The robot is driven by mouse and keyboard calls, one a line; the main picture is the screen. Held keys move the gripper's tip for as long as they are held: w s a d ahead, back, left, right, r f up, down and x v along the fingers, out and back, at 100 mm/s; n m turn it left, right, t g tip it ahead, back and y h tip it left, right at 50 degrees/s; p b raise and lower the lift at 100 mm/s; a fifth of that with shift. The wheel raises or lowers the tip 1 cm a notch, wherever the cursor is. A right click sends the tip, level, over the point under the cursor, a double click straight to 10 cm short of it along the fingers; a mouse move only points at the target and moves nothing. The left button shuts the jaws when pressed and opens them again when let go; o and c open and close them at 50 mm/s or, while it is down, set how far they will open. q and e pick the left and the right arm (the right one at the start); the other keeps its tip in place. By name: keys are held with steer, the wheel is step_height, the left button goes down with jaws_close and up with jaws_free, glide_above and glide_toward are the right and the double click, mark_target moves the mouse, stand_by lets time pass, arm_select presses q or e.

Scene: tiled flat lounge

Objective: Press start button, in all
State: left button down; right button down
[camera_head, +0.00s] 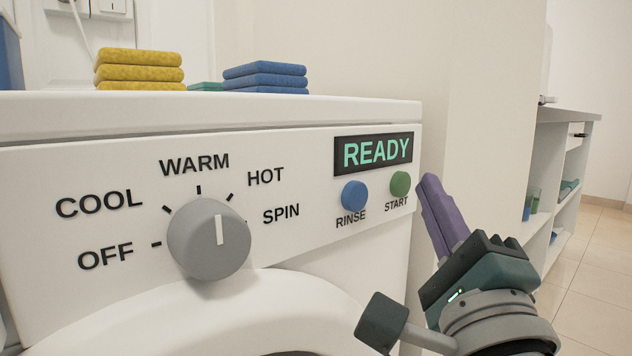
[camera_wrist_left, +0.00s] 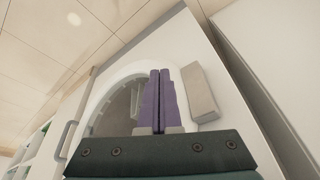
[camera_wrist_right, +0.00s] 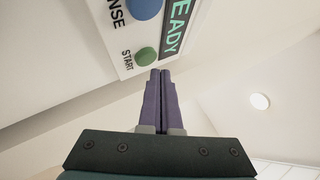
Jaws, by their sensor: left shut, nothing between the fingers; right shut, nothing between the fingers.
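The green START button (camera_head: 400,184) is at the right end of the white machine's panel (camera_head: 110,165), under a display (camera_head: 374,152) that reads READY. The blue RINSE button (camera_head: 354,195) is left of it. My right gripper (camera_head: 430,182) is shut and empty, its purple fingertips just right of the START button, apart from it as far as I can tell. In the right wrist view the START button (camera_wrist_right: 147,56) lies just beyond and left of the fingertips (camera_wrist_right: 160,72). My left gripper (camera_wrist_left: 160,72) is shut and empty in front of the machine's round door (camera_wrist_left: 105,105); it is outside the head view.
A grey dial (camera_head: 208,240) sits on the panel, its white mark pointing up. Folded yellow cloths (camera_head: 139,70) and blue cloths (camera_head: 265,76) lie on the machine's top. A white shelf unit (camera_head: 560,180) stands to the right, with tiled floor beyond.

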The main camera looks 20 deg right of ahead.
stand_by(0.3)
steer(key=shift+w, duration=0.15)
steer(key=shift+w+a, duration=0.15)
steer(key=shift+w, duration=0.1)
steer(key=shift+w, duration=0.15)
stand_by(0.4)
steer(key=shift+w+a, duration=0.15)
steer(key=shift+w, duration=0.05)
stand_by(0.5)
steer(key=shift+s+d, duration=0.3)
steer(key=shift+s, duration=0.45)
